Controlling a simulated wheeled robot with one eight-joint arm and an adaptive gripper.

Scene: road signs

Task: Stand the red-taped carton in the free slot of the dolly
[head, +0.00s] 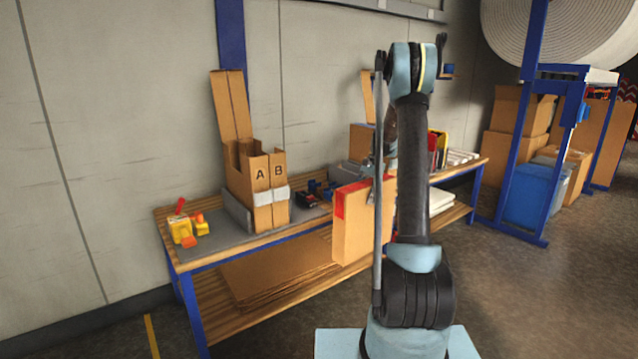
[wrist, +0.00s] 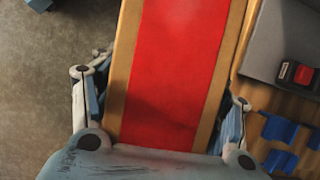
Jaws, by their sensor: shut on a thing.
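The red-taped carton (head: 357,225) is a tall, flat brown box with red tape along its top and edge. It hangs upright at the front of the bench, partly hidden by my arm in the head view. In the wrist view its red-taped face (wrist: 183,65) fills the middle. My gripper (wrist: 165,92) is shut on it, one finger on each side. In the head view the gripper is mostly hidden behind my arm. I cannot clearly make out a dolly or its free slot; my arm covers part of the bench.
The wooden bench (head: 232,251) carries cartons marked A and B (head: 262,172) in a grey holder (head: 237,211), yellow tape dispensers (head: 182,230) and small dark tools (head: 307,198). Flat cardboard (head: 275,268) lies on its lower shelf. A blue bin (head: 536,193) stands right. Floor at front right is clear.

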